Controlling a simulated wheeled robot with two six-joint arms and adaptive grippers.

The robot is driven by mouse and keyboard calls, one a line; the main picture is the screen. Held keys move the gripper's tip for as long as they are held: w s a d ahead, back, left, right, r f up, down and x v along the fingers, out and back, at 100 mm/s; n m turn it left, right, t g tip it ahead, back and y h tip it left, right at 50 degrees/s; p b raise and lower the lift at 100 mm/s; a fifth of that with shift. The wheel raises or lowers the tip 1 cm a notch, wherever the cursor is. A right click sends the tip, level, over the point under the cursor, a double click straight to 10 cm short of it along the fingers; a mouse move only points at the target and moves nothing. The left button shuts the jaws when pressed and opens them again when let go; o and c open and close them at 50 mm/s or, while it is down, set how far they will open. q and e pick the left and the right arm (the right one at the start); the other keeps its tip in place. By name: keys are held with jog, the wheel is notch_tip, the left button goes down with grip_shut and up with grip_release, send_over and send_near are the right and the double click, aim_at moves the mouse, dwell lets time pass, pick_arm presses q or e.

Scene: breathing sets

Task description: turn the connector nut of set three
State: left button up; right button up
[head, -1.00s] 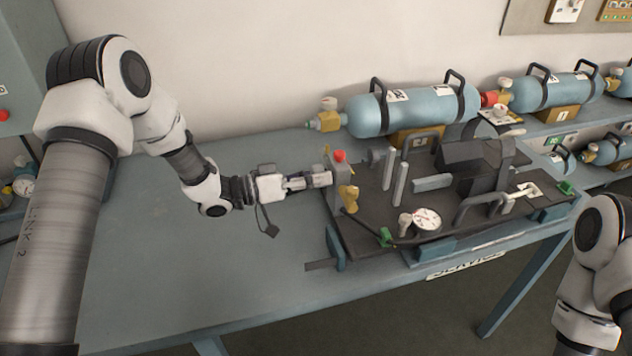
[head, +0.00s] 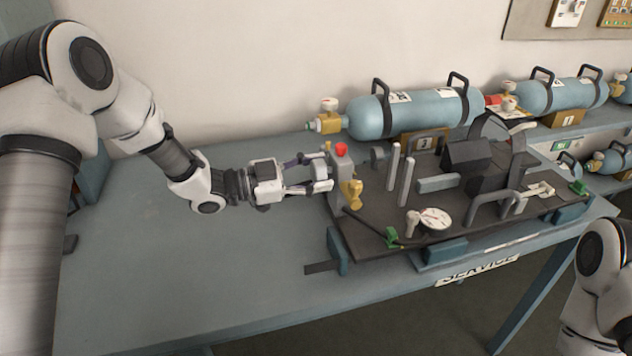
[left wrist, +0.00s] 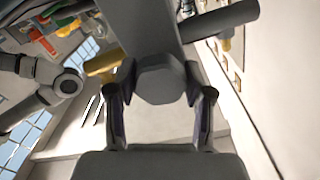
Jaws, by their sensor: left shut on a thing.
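The black backplate (head: 380,238) of a breathing set lies on the service bench, with a grey block (head: 341,180) at its left end. The block has a red knob (head: 341,149) on top and a brass fitting (head: 352,190) on its front. My left gripper (head: 326,186) reaches in level from the left at this block. In the left wrist view, a dark grey hexagonal connector nut (left wrist: 161,80) sits between the two fingers, and the gripper is shut on it. In the head view, fingers and block hide the nut. My right gripper is out of view.
A pale blue cylinder (head: 430,111) with a block marked 3 (head: 424,142) stands behind the backplate. A gauge (head: 435,220) and grey handle (head: 492,201) rise from the plate. The bench (head: 190,270) is clear at left.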

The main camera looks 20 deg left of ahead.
pick_arm(q)
jog(key=shift+f+m+b, duration=0.2)
jog(key=shift+m+b, duration=0.2)
jog(key=shift+m, duration=0.1)
jog(key=m+b, duration=1.4)
jog(key=b, duration=0.4)
jog(key=shift+f+m, duration=0.15)
jog(key=shift+m, duration=0.15)
jog(key=m+b, duration=0.8)
jog(key=b, duration=0.4)
jog(key=m+b, duration=0.8)
jog(key=b, duration=0.2)
jog(key=shift+d+m+b, duration=0.1)
jog(key=shift+m+b, duration=0.8)
jog(key=shift+b, duration=0.25)
jog(key=shift+r+m+b, duration=0.25)
jog(key=shift+m+b, duration=0.15)
jog(key=shift+m, duration=0.1)
jog(key=shift+r, duration=0.1)
